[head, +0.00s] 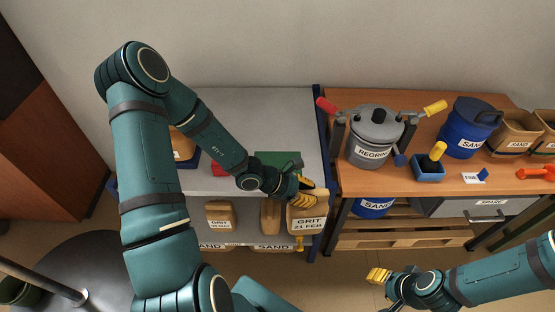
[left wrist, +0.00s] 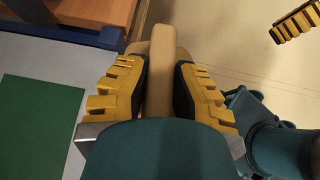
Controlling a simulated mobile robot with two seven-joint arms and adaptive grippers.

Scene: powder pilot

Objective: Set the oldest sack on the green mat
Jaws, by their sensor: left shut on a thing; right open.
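My left gripper (head: 302,193) is shut on the top of a tan paper sack (head: 308,222) labelled "GRIT 21 FEB". The sack hangs near the right front edge of the grey table. In the left wrist view the sack (left wrist: 158,70) stands between the yellow fingers (left wrist: 160,90). The green mat (head: 278,157) lies on the grey table behind the gripper, partly hidden by my arm; it also shows bare in the left wrist view (left wrist: 40,125). Another sack (head: 219,216) labelled "GRIT" has a date too small to read. A further sack (head: 269,216) is partly hidden. My right gripper (head: 379,277) is open and empty.
The wooden bench (head: 450,180) at right holds a grey "REGRIND" pot (head: 374,140), a blue "SAND" bucket (head: 465,130) and a small blue box (head: 427,172). A blue post (head: 320,140) separates it from the grey table (head: 260,105). A pallet (head: 400,240) lies below the bench.

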